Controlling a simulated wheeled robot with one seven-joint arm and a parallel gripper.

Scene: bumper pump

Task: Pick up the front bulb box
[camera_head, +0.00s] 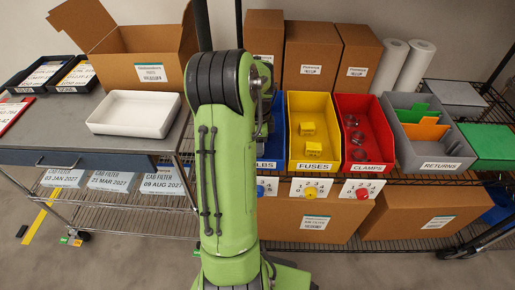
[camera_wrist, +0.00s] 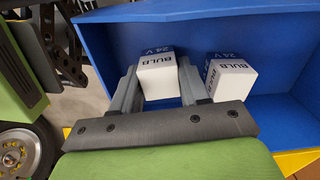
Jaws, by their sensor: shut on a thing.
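In the wrist view, a white bulb box (camera_wrist: 158,80) marked "BULB 24 V" sits between the two fingers of my gripper (camera_wrist: 158,68), which is shut on it. A second white bulb box (camera_wrist: 234,82) stands to the right, just outside the right finger, inside the blue bin (camera_wrist: 270,38). The underside of the held box is hidden, so I cannot tell whether it touches the bin floor. In the head view my arm covers most of the blue bin (camera_head: 278,130), and the gripper and boxes are hidden.
The yellow fuses bin (camera_head: 313,163), the red clamps bin (camera_head: 366,165) and the grey returns bin (camera_head: 440,163) stand to the right. A white tray (camera_head: 135,128) lies on the cart top at left, with an open cardboard box (camera_head: 150,45) behind it.

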